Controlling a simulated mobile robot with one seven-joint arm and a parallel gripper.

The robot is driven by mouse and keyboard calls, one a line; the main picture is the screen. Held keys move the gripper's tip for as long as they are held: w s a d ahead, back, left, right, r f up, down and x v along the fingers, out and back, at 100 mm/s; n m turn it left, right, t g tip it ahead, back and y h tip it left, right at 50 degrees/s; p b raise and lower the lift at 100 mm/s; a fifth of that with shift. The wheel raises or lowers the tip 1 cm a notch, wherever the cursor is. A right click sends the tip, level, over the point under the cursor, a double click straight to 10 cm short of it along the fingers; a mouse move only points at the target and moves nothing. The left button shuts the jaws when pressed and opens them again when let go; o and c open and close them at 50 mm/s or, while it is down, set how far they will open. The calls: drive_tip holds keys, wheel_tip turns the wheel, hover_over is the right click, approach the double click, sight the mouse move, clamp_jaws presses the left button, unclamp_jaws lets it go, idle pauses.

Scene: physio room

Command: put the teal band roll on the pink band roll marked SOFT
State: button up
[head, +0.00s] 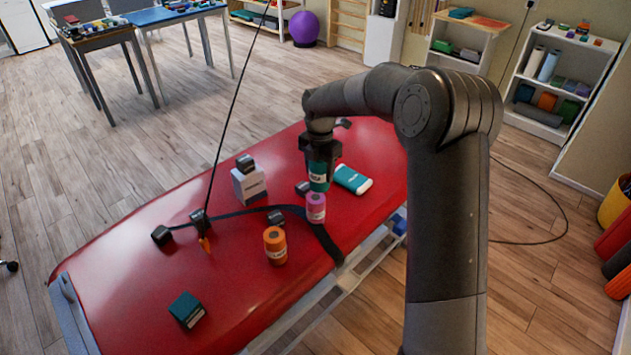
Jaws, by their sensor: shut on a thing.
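My gripper (319,157) points down over the red treatment table and is shut on the teal band roll (319,177). The teal roll is upright, with a pale label on its side. The pink band roll (316,208) stands upright on the table, directly below the teal roll in the picture. The teal roll's lower edge meets or overlaps the pink roll's top in this view; I cannot tell whether they touch. The writing on the pink roll's label is too small to read.
An orange roll (275,246) stands in front, left of the pink roll. A teal-and-white pack (353,179) lies just right of the teal roll. A white box (249,184), black strap (325,238) and dark teal block (187,309) share the red table (130,262). Its front left is mostly clear.

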sight(315, 181)
drive_tip(key=shift+w+a+f, duration=0.15)
drive_tip(key=shift+a+f, duration=0.25)
drive_tip(key=shift+a, duration=0.15)
drive_tip(key=shift+f, duration=1.95)
drive_tip(key=shift+f, duration=0.15)
drive_tip(key=o, duration=1.2)
wheel_tip(315, 181, up, 12)
drive_tip(key=shift+r, duration=0.25)
